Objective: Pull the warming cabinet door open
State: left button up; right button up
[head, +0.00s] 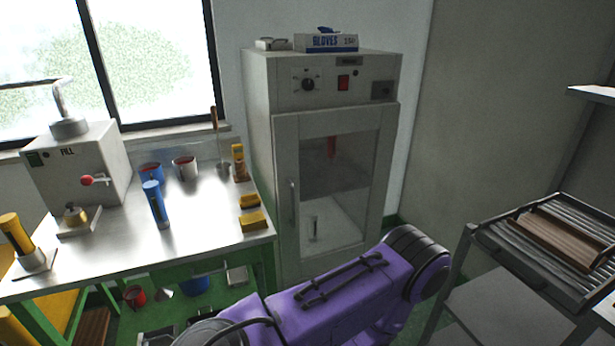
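The warming cabinet (258,150) is a tall light-grey box against the back wall, with a control panel on top holding a dial and a red switch. Its door (287,150) has a grey frame and a large window, and it looks shut, flush with the front. A vertical bar handle (293,205) is on the door's left side. A red item and a small item show dimly through the window. A purple link of my arm crosses the bottom of the view in front of the cabinet and hides its lower right corner. Neither gripper shows.
A metal worktable (190,225) with a filling machine (85,165), cups and tools stands left of the cabinet. A rack with a slatted tray (500,240) stands at the right. A gloves box (326,43) lies on the cabinet. Some green floor shows between cabinet and rack.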

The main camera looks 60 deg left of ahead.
aim_at(287, 129)
jog(key=u, duration=0.4)
jog(key=i, duration=0.75)
jog(key=u, duration=0.65)
